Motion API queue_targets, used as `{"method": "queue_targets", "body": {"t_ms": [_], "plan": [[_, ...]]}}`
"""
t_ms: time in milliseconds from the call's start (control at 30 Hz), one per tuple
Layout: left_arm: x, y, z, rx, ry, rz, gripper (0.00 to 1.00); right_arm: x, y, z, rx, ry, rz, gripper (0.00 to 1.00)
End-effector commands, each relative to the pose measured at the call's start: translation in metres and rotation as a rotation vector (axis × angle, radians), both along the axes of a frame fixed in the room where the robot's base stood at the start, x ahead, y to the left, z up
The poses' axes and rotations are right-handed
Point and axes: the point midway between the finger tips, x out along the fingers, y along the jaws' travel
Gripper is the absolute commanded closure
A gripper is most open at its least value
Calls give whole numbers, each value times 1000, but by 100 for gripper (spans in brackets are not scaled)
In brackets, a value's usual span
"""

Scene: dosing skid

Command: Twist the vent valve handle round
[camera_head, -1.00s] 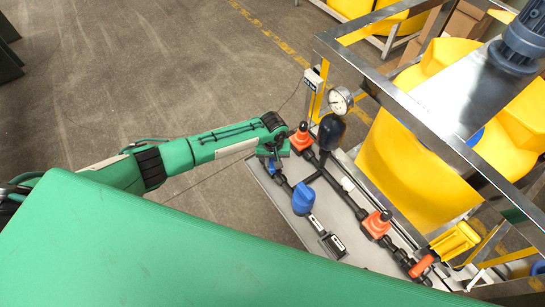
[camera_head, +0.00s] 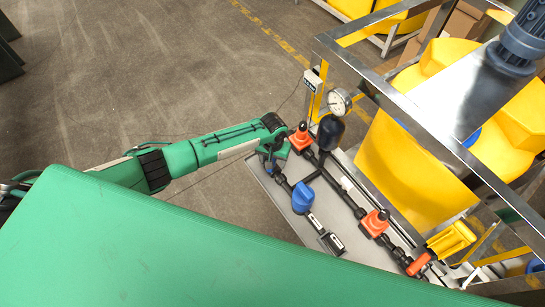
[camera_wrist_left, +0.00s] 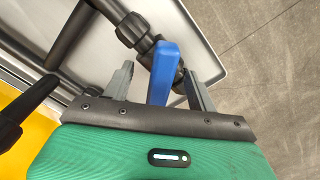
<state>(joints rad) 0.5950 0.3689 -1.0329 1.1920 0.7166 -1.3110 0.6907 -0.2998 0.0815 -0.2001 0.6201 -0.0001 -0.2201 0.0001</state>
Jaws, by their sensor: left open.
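The blue vent valve handle (camera_wrist_left: 162,72) is a flat lever on a black pipe fitting in the left wrist view. My left gripper (camera_wrist_left: 158,80) is open, with one grey finger on each side of the handle. The handle stands between the fingers, nearer the right one, and a gap shows on the left side. In the head view my left gripper (camera_head: 274,158) is over the far left corner of the skid, and it largely hides the handle there. My right gripper is not in view.
The grey skid tray (camera_head: 281,213) carries black pipes, orange-red valves (camera_head: 375,223) and a blue part (camera_head: 303,197). A dark bulb-shaped vessel (camera_head: 331,129) and a pressure gauge (camera_head: 339,101) stand close to my gripper. A metal frame and yellow tank (camera_head: 405,165) are to the right.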

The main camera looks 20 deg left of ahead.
Motion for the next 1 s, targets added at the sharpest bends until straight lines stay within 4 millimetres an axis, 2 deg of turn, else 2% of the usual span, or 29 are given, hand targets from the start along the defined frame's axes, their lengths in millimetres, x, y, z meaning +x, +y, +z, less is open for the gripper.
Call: {"method": "queue_targets", "body": {"t_ms": [233, 700, 1000], "plan": [[0, 0, 8, 0, 0, 1, 42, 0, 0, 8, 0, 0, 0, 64], [0, 0, 54, 0, 0, 1, 42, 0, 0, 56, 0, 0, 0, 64], [0, 0, 71, 0, 0, 1, 42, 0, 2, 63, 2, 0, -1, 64]]}}
